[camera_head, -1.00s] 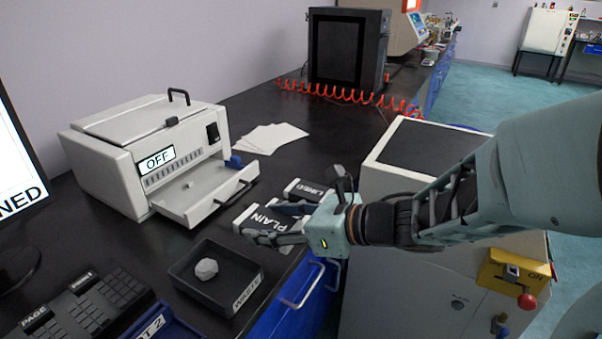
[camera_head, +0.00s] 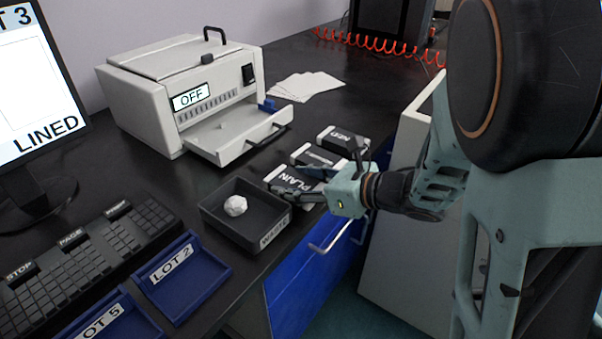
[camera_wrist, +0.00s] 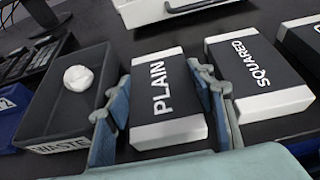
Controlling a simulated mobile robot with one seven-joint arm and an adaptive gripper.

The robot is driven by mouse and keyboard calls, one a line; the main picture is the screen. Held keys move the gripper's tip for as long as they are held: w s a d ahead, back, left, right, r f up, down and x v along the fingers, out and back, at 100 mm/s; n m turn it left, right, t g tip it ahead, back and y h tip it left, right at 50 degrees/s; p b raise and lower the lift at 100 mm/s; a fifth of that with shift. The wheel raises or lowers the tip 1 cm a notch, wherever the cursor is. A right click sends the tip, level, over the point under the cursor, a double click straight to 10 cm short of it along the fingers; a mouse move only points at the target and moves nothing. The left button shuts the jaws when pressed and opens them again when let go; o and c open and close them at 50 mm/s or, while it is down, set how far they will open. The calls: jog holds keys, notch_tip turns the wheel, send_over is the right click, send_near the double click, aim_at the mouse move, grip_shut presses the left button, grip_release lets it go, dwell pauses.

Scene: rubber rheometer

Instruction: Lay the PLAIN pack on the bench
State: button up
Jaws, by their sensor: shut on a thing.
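The PLAIN pack (camera_head: 284,178) is a black block with white ends, near the bench's front edge, right of the waste tray. In the wrist view, the PLAIN pack (camera_wrist: 162,88) lies between the two fingers of my gripper (camera_wrist: 166,92), its label facing up and readable. My gripper (camera_head: 296,190) is shut on the pack, one finger along each long side. The fingers partly cover it in the head view. I cannot tell whether its underside touches the black bench (camera_head: 120,180).
The SQUARED pack (camera_wrist: 258,75) stands close on the right, with a third pack (camera_head: 342,139) beyond. The waste tray (camera_head: 218,222) holds a crumpled white lump (camera_head: 235,206). A white machine (camera_head: 180,85) reading OFF has its drawer out. Blue LOT trays (camera_head: 205,285) and a keyboard (camera_head: 85,250) are at left.

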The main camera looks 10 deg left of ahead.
jog(key=shift+f, duration=0.1)
jog(key=o, duration=1)
jog(key=shift+d+r, duration=0.1)
jog(key=shift+r, duration=0.15)
jog(key=p+v, duration=0.1)
jog(key=v, duration=1)
jog(key=shift+s+d+r+p, duration=0.15)
jog(key=shift+d+p, duration=0.15)
jog(key=shift+p, duration=0.1)
